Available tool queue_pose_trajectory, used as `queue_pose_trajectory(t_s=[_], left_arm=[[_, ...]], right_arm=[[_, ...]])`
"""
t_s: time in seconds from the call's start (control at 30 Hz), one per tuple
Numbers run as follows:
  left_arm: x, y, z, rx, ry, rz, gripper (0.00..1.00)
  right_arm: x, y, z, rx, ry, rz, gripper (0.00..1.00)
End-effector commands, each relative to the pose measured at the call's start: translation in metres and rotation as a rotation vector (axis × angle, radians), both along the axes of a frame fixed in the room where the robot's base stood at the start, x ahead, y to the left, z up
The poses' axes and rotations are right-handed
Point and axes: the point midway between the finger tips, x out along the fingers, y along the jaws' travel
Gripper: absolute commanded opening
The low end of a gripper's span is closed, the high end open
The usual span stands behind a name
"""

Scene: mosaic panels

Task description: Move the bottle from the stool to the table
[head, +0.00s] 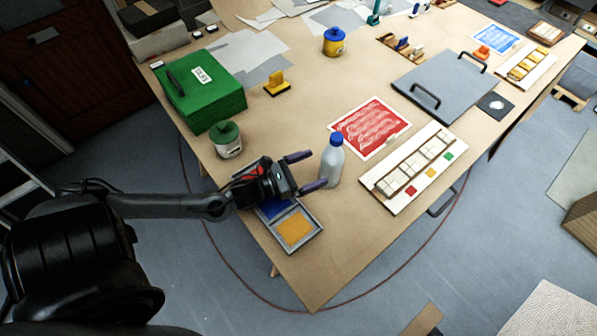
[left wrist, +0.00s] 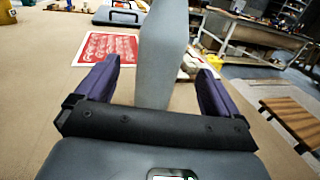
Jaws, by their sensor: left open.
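The bottle (head: 331,166), grey with a blue cap, stands upright on the table (head: 300,100), near its front edge. My left gripper (head: 306,171) is open, just left of the bottle, its purple fingers pointing towards it. In the left wrist view the grey bottle (left wrist: 154,62) shows between and beyond the open fingers of my left gripper (left wrist: 158,66), with a gap on both sides. The bottle's top is cut off there. A slatted wooden seat or bench (left wrist: 295,118) is at the right of that view; I cannot tell if it is the stool. My right gripper is not in view.
A tray with blue and orange pads (head: 295,228) lies under my left gripper. A green-lidded tin (head: 226,140) and green box (head: 205,92) stand to the left. A red print (head: 371,127) and a tile board (head: 412,168) lie right of the bottle. Bare tabletop lies in front.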

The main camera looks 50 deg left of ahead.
Motion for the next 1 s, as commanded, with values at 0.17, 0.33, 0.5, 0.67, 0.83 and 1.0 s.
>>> queue_pose_trajectory(t_s=[0.17, 0.33, 0.5, 0.67, 0.83, 1.0], left_arm=[[-0.021, 0.005, -0.001, 0.001, 0.003, -0.001, 0.96], [-0.032, 0.008, 0.000, 0.000, 0.001, 0.000, 0.96], [-0.035, 0.008, 0.000, 0.000, 0.000, 0.000, 0.96], [-0.035, 0.008, 0.000, 0.000, -0.001, 0.000, 0.96], [-0.034, 0.008, 0.000, 0.000, 0.000, 0.000, 0.96], [-0.035, 0.008, 0.000, 0.000, 0.000, 0.000, 0.96]], right_arm=[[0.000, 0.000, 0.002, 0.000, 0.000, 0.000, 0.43], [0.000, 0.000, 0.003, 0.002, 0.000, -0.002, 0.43], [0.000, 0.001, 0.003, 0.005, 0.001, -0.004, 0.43], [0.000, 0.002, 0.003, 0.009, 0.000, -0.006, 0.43], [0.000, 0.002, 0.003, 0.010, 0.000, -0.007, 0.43], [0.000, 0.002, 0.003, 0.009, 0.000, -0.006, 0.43]])
